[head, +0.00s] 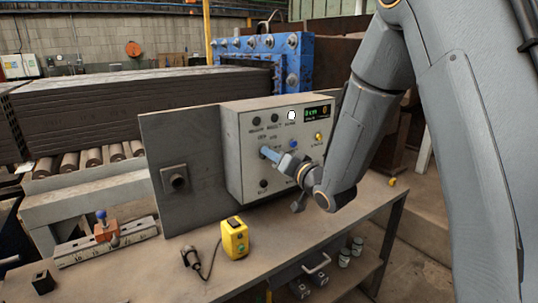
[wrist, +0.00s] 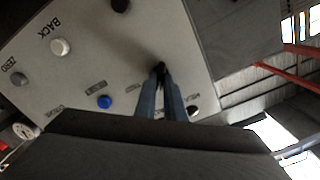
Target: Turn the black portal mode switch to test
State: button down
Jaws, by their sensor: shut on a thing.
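The grey control box (head: 250,165) stands on the bench and carries labelled knobs, buttons and a small lit display (head: 317,113). My gripper (head: 266,153) reaches to the left part of its front face. In the wrist view my two fingers (wrist: 161,74) are closed together on a small black knob (wrist: 161,67), taken as the portal mode switch. The fingers hide most of it in the wrist view and all of it in the head view. Its pointing direction and its test label cannot be read.
Near the fingers are a blue button (wrist: 104,101), a white button (wrist: 61,46) and another black knob (wrist: 193,111). On the bench (head: 150,280) lie a yellow device (head: 234,237) and a scale with a blue-knobbed slider (head: 102,226). The bench front is partly clear.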

jog(key=m, duration=0.3)
jog(key=m+p, duration=0.1)
jog(key=m, duration=0.3)
jog(key=m+p, duration=0.1)
jog(key=m, duration=0.2)
jog(key=shift+f, duration=0.3)
jog(key=shift+m, duration=0.5)
jog(key=c, duration=1.8)
grip_release()
jog(key=shift+s+d, duration=0.1)
jog(key=shift+c, duration=0.2)
jog(key=shift+r, duration=0.1)
jog(key=b+v, duration=0.1)
jog(key=v, duration=0.6)
jog(key=shift+s+d+b, duration=0.25)
jog(key=shift+s+b, duration=0.05)
jog(key=shift+b, duration=0.05)
